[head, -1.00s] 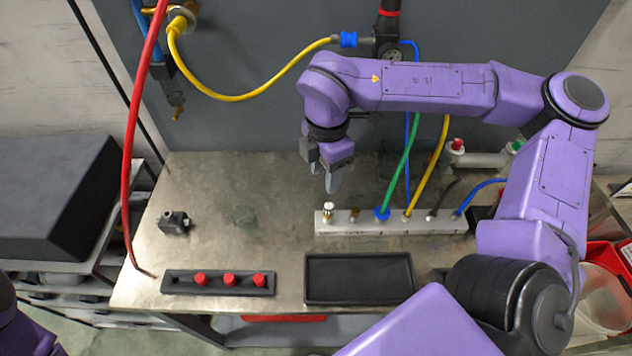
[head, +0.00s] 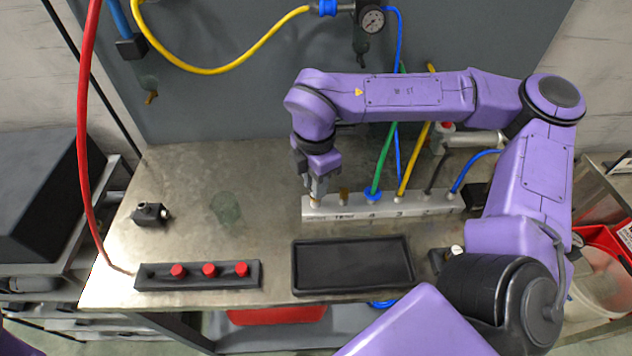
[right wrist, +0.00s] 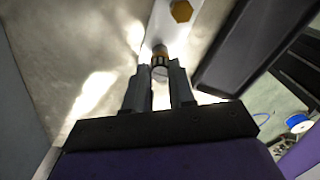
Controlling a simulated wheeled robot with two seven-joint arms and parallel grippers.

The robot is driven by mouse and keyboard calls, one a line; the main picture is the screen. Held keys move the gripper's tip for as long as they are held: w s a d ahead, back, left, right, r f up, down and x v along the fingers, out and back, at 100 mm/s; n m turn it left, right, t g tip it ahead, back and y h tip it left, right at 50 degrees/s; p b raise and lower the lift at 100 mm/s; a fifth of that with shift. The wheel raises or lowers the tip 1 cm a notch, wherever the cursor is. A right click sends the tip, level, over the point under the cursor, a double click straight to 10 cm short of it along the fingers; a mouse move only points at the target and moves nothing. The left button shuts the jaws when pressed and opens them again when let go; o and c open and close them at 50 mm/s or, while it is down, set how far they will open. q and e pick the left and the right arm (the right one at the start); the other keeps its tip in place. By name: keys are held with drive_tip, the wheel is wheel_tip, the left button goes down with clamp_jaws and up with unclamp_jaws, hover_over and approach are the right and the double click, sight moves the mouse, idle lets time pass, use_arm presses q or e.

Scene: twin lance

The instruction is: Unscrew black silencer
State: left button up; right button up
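A small fitting (right wrist: 160,62) stands on the left end of the white manifold block (head: 330,211). In the right wrist view it has a brass base, a dark ribbed band and a pale grey slotted end. My right gripper (head: 318,190) points down over that end and mostly hides the fitting in the head view. In the right wrist view its two fingers (right wrist: 160,80) stand apart, one on each side of the fitting's end, with a slim gap seen between. I cannot tell whether they touch it. My left gripper is out of view.
A brass hex fitting (right wrist: 181,11) is the neighbour on the block, followed by green, yellow and blue hoses. A black tray (head: 353,289) lies in front. A black strip with red knobs (head: 198,275) and a small black part (head: 150,214) lie left.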

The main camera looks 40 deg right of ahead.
clamp_jaws()
drive_tip(key=shift+o, duration=2.3)
unclamp_jaws()
